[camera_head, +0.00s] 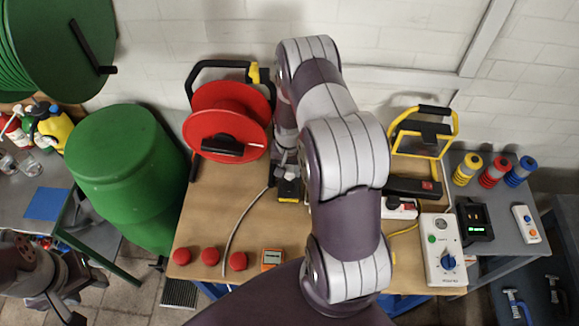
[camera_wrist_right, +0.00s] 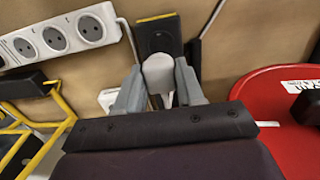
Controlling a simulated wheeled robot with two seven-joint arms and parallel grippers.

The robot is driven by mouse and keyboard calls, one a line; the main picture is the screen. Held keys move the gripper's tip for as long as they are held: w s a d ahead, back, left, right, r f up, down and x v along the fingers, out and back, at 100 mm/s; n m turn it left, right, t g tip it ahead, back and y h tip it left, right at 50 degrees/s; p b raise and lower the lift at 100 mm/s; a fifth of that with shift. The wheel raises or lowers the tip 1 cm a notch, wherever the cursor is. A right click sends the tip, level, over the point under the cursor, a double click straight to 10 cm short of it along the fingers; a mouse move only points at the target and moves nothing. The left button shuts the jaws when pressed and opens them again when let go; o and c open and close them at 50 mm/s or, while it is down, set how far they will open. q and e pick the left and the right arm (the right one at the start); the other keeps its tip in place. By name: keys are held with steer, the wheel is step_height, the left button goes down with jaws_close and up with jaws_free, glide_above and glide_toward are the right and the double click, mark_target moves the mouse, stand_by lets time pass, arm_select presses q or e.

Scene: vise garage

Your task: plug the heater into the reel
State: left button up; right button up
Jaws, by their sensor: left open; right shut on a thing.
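My right gripper (camera_wrist_right: 158,90) is shut on a white plug (camera_wrist_right: 158,72). The plug is right at the lower edge of a black socket block with a yellow edge (camera_wrist_right: 155,35); I cannot tell whether it is inserted. The block also shows in the head view (camera_head: 289,190), where my right arm partly hides the gripper (camera_head: 287,168). The red cable reel (camera_head: 229,110) stands at the back left of the bench, beside that gripper. I cannot pick out the heater with certainty. My left gripper (camera_head: 72,288) is open at the lower left, away from the bench, partly out of frame.
A white power strip (camera_wrist_right: 60,35) lies beside the block. Red balls (camera_head: 210,256) and an orange meter (camera_head: 272,259) line the front.

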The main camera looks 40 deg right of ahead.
mark_target(289, 186)
step_height(289, 186, down, 3)
steer(key=shift+a+r+b, duration=0.1)
steer(key=shift+b, duration=0.85)
steer(key=shift+f+b, duration=0.8)
steer(key=shift+f, duration=0.3)
steer(key=shift+f+b, duration=0.45)
steer(key=shift+f, duration=0.15)
stand_by(0.3)
steer(key=o, duration=1.1)
steer(key=shift+c, duration=0.2)
steer(key=shift+r, duration=0.1)
steer(key=shift+w+r, duration=0.1)
steer(key=shift+r, duration=0.2)
step_height(289, 186, up, 12)
steer(key=b, duration=0.2)
steer(key=shift+b, duration=0.4)
